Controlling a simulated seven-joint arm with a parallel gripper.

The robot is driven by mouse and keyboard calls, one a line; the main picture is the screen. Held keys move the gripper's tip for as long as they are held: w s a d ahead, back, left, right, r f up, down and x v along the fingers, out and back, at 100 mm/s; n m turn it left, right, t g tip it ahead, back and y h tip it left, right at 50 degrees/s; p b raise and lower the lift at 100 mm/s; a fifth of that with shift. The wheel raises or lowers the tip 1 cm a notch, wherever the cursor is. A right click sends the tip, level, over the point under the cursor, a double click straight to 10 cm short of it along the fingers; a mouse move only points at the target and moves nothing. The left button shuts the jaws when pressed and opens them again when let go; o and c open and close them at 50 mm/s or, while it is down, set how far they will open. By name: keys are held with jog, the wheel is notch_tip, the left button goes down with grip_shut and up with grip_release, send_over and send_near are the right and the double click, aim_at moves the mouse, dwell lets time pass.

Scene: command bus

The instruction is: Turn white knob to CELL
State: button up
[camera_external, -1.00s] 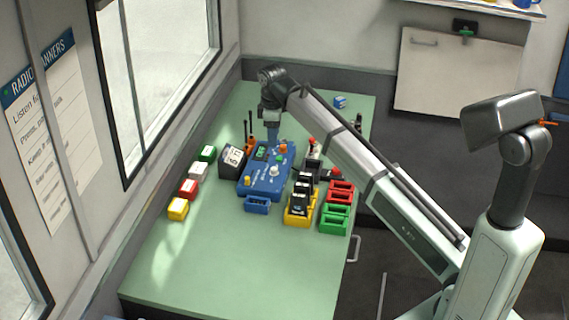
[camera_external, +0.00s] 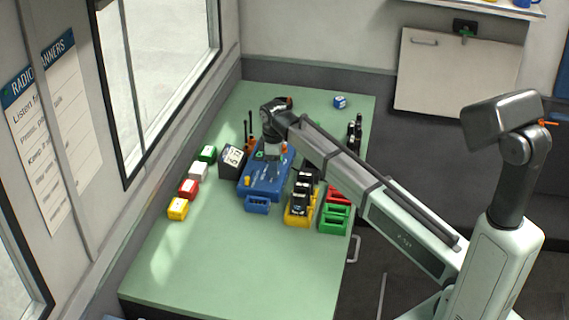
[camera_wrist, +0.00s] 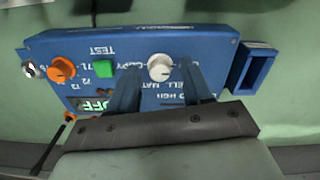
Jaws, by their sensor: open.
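The white knob (camera_wrist: 160,68) sits on the blue panel box (camera_external: 262,183) and shows in the wrist view near the top middle. The box also fills much of the wrist view (camera_wrist: 215,45), upside down, with white lettering around the knob, part of it reading "ELL" and "MAT". My gripper (camera_wrist: 159,80) is open, with one blue finger to each side of the knob in the picture. Whether the fingers touch it I cannot tell. In the outside view my gripper (camera_external: 273,150) is low over the box and the knob cannot be made out. The knob's pointer direction is unclear.
An orange knob (camera_wrist: 62,69) and a green button (camera_wrist: 103,69) share the panel. A dark display box (camera_external: 232,160) stands left of it. Yellow (camera_external: 300,218) and green (camera_external: 334,220) racks stand to the right. The front of the green table is clear.

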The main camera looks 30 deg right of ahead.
grip_shut()
dwell(0.5)
jog(key=shift+m, duration=0.3)
jog(key=m, duration=1.1)
dwell(0.5)
grip_release()
dwell(0.3)
